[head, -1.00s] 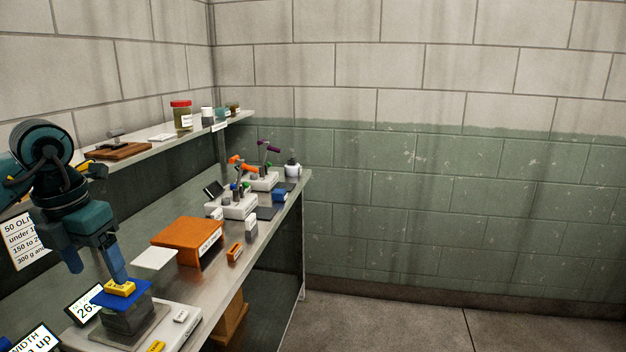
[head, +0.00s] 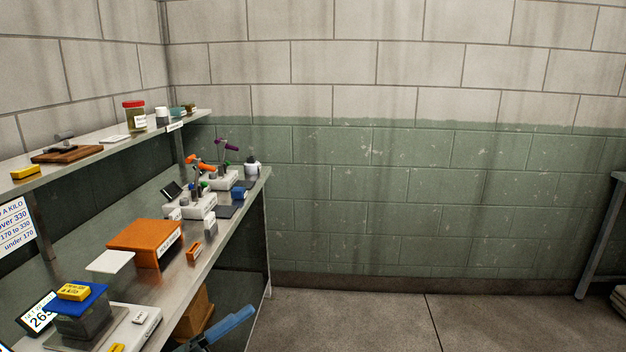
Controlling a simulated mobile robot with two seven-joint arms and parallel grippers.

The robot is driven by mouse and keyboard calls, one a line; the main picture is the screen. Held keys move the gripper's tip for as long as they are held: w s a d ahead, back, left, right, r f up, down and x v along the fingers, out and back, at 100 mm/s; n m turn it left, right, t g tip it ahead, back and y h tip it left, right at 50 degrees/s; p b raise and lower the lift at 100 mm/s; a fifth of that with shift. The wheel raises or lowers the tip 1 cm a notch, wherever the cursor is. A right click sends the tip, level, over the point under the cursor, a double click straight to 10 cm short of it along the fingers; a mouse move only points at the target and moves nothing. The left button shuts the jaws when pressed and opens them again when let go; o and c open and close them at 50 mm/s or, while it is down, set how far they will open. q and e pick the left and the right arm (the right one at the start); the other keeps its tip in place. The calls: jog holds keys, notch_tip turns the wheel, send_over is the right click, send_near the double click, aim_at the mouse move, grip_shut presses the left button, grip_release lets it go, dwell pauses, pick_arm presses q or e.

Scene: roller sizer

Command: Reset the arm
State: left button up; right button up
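A blue finger of what looks like my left gripper (head: 232,325) pokes in at the bottom edge, pointing up and to the right, in front of the bench. Most of that gripper is cut off, so I cannot see whether it is open or shut, and nothing shows in it. My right gripper is not in view. A yellow block (head: 73,291) lies on a blue plate (head: 80,303) on top of a grey block stack (head: 84,324) at the lower left, with no gripper touching it.
The metal bench (head: 190,280) runs along the left with an orange stand (head: 138,238), a white card (head: 110,261) and small devices. A shelf (head: 90,153) hangs above it. Open floor (head: 360,315) lies to the right; a grey frame (head: 601,240) stands far right.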

pick_arm(q)
jog(key=s+a+f+n+t+y, duration=0.2)
jog(key=a+f+n+y, duration=0.1)
jog(key=f+n+y, duration=0.4)
jog(key=s+a+f+n+t+y, duration=0.1)
jog(key=s+a+f+n+y, duration=0.1)
jog(key=f+n+y, duration=0.6)
jog(key=s+f+n+g, duration=0.4)
jog(key=s+f+n, duration=0.1)
jog(key=s+f, duration=0.4)
notch_tip(320, 180, down, 2)
jog(key=shift+a+f+n, duration=0.1)
jog(key=shift+a+n, duration=0.3)
